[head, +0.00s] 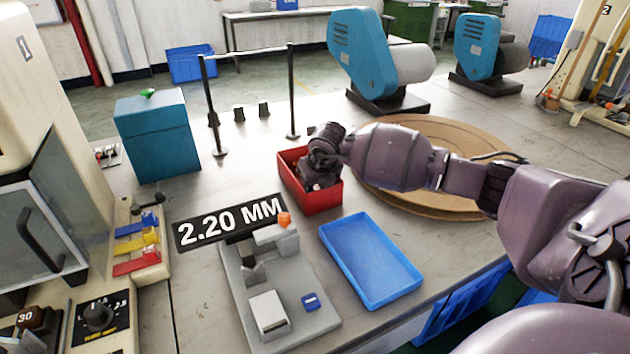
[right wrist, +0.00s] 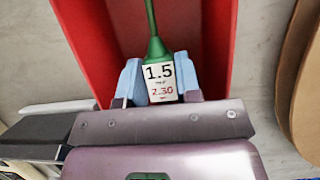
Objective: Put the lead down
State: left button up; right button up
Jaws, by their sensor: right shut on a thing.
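The lead (right wrist: 155,46) is green, with a white tag reading 1.5 and 2.30, in the right wrist view. My right gripper (right wrist: 160,82) is shut on its tagged end between two light blue fingers. The lead runs away from the fingers, over the inside of a red bin (right wrist: 213,35). In the head view my right gripper (head: 320,182) reaches down into the red bin (head: 323,203), and its fingers and the lead are hidden there. I cannot tell whether the lead touches the bin floor. My left gripper is not in view.
A blue tray (head: 370,262) lies in front of the red bin. A grey gauge stand (head: 300,333) with a 2.20 MM display (head: 230,222) stands left of it. A round wooden board (head: 455,143) lies right of the bin. Black posts (head: 290,92) stand behind.

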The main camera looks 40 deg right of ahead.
jog(key=shift+f, duration=0.25)
jog(key=o, duration=1)
jog(key=shift+r, duration=0.1)
jog(key=shift+r, duration=0.3)
pick_arm(q)
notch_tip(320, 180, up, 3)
jog(key=p, duration=0.3)
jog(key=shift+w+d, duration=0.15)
pick_arm(e)
jog(key=v, duration=1.2)
jog(key=shift+r, duration=0.25)
